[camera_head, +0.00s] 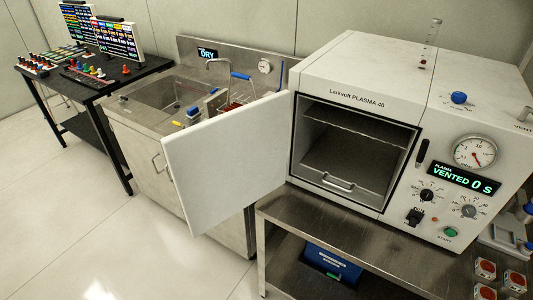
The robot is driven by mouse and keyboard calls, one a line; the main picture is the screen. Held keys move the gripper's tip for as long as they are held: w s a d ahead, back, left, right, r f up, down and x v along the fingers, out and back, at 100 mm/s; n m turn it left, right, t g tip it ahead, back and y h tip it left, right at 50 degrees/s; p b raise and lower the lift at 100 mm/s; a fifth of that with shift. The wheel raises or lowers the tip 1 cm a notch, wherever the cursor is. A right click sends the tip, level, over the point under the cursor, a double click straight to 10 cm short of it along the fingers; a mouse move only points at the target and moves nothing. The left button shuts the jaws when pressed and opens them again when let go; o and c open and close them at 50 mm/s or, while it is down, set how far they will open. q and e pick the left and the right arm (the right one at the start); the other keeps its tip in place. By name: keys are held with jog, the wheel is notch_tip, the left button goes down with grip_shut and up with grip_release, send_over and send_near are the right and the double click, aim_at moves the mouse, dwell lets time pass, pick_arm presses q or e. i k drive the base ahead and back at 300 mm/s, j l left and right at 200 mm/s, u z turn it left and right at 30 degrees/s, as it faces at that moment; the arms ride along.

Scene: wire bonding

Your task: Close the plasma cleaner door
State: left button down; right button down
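The plasma cleaner (355,60) is a white box labelled "Larkvolt PLASMA 40" on a metal bench at the right. Its white door (235,160) stands wide open, swung out to the left from the left side of the opening. The chamber (350,150) is open to view, with a wire shelf and a tray with a handle (338,184) low inside. The display (463,180) reads "VENTED 0 S". Neither of my grippers shows in the head view.
A sink unit (165,95) stands behind and left of the door, with a faucet and a "DRY" display. A black table (105,82) with screens is at far left. Red buttons (485,268) sit at lower right. The floor (90,225) at lower left is clear.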

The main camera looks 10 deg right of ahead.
aim_at(220, 165)
jog(key=i+j+z, duration=0.1)
jog(key=z, duration=0.35)
jog(key=i+j+z, duration=0.1)
jog(key=z, duration=0.35)
jog(key=j+z, duration=0.3)
jog(key=z, duration=0.15)
jog(key=j+z, duration=0.25)
jog(key=z, duration=0.2)
jog(key=j+z, duration=0.15)
jog(key=j, duration=0.4)
jog(key=k+j+z, duration=0.15)
jog(key=j, duration=0.4)
jog(key=j+z, duration=0.15)
jog(key=j, duration=0.4)
jog(key=k+j+z, duration=0.15)
jog(key=j, duration=0.35)
